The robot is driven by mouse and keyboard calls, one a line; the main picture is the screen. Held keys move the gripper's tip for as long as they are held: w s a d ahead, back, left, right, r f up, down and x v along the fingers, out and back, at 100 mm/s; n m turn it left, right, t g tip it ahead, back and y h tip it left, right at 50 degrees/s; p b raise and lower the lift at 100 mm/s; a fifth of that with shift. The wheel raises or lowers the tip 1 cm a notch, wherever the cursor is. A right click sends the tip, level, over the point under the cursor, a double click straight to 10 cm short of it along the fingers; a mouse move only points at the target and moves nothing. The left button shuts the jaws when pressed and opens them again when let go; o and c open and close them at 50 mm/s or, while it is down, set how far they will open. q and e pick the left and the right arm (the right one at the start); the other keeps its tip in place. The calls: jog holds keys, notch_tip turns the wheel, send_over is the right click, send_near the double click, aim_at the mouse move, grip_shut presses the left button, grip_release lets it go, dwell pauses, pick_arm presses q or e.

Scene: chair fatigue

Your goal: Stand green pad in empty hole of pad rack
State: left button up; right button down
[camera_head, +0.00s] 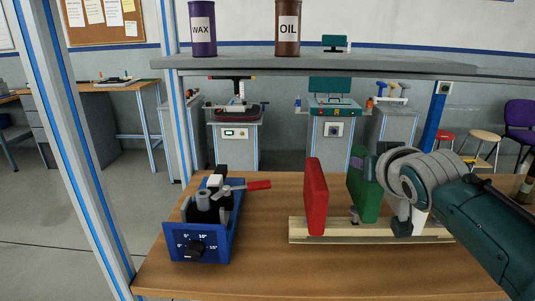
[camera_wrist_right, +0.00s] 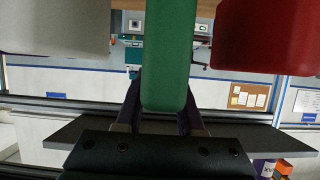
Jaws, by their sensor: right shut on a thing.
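The green pad (camera_head: 364,196) stands upright over the wooden pad rack (camera_head: 310,234), between the red pad (camera_head: 316,198) and the white pad (camera_head: 420,217). My right gripper (camera_wrist_right: 160,112) is shut on the green pad, which also shows between its fingers in the wrist view (camera_wrist_right: 168,60). The red pad (camera_wrist_right: 262,35) and white pad (camera_wrist_right: 55,25) stand apart on either side there. The green pad's lower edge is near the rack's top; I cannot tell whether it is in the hole. My arm hides part of the white pad. My left gripper is not in view.
A blue device with a dial and red-handled lever (camera_head: 205,222) stands left on the wooden table (camera_head: 270,270). A grey shelf (camera_head: 240,62) above holds a wax can (camera_head: 202,30) and an oil can (camera_head: 287,28). The table front is clear.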

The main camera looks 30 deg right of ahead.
jog(key=shift+r, duration=0.1)
dwell(0.4)
jog(key=shift+f+b, duration=0.55)
jog(key=shift+f, duration=0.25)
jog(key=shift+f+b, duration=0.65)
jog(key=shift+f, duration=0.15)
jog(key=c, duration=0.7)
grip_release()
jog(key=shift+o, duration=1.3)
jog(key=p+v, duration=0.2)
jog(key=v, duration=0.8)
